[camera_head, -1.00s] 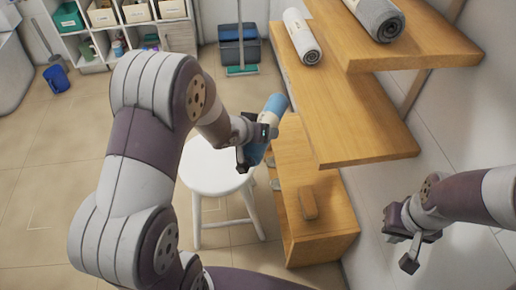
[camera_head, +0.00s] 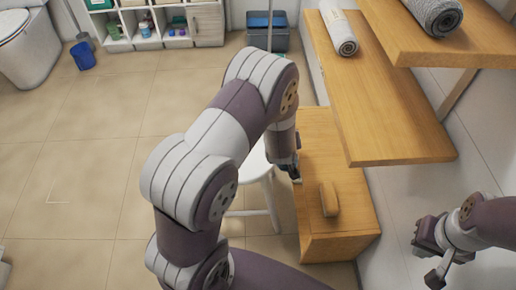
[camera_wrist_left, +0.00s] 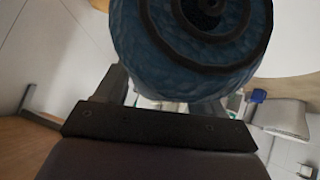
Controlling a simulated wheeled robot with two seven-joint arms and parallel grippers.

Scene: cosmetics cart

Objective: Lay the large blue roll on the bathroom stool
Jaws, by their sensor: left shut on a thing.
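The large blue roll (camera_wrist_left: 190,35) fills the top of the left wrist view, its spiral end facing the camera. My left gripper (camera_wrist_left: 165,100) is shut on it, a finger at either side. In the head view the left gripper (camera_head: 293,172) shows only in part behind my forearm, and the roll is hidden there. The white bathroom stool (camera_head: 254,168) stands beside the wooden shelf unit, its seat largely covered by my left arm. I cannot tell whether the roll touches the seat. My right gripper (camera_head: 432,256) is open and empty at the right.
The wooden shelves (camera_head: 385,110) rise right of the stool, with a grey roll (camera_head: 436,14) and a light roll (camera_head: 340,35) on the upper boards. A brown block (camera_head: 329,198) lies on the lowest shelf. A blue bin (camera_head: 84,56) stands far left; the floor there is clear.

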